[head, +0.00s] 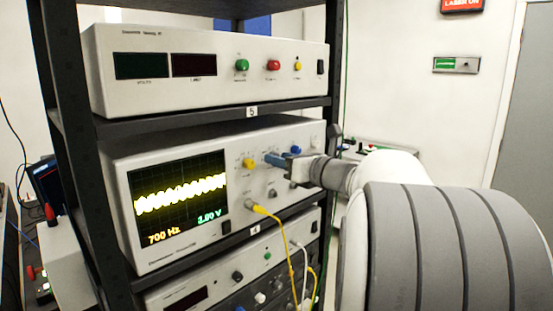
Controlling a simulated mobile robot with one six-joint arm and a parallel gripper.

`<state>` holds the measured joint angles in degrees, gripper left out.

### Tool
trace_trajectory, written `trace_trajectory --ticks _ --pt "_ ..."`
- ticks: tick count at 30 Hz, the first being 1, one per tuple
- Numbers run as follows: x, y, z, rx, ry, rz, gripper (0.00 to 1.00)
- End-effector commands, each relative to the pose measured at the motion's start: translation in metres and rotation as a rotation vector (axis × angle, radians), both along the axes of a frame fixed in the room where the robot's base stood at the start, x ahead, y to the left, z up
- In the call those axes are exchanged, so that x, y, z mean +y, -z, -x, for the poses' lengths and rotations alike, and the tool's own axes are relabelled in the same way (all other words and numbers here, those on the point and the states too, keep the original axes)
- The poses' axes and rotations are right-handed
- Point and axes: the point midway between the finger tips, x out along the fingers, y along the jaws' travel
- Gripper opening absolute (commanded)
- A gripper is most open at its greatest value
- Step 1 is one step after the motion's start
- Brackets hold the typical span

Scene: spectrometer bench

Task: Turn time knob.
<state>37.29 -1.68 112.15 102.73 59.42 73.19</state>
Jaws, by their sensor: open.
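The oscilloscope (205,150) stands on the middle shelf, its lit screen (178,197) showing a yellow wave, "700 Hz" and "2.00 V". Its panel has a yellow knob (249,164), a blue knob (295,150) and a small grey knob (272,193). The labels are too small to read, so I cannot tell which is the time knob. The jaws are open. The fingers hide part of the panel, and I cannot tell whether they touch a knob.
A power unit (210,70) sits on the shelf above and another instrument (235,265) below. A yellow cable (283,235) hangs from the oscilloscope's lower panel. Dark rack posts (85,150) frame the shelves. My arm fills the right foreground.

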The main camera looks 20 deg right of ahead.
Motion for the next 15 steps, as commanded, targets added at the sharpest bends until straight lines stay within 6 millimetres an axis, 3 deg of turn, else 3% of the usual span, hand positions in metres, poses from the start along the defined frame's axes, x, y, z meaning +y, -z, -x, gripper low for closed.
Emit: trace_trajectory --ticks 6,15 --pt "0.0004 0.0001 -0.0003 0.000 0.000 0.000 0.42" --pt "0.0007 0.0001 -0.0002 0.000 -0.001 0.000 0.18"
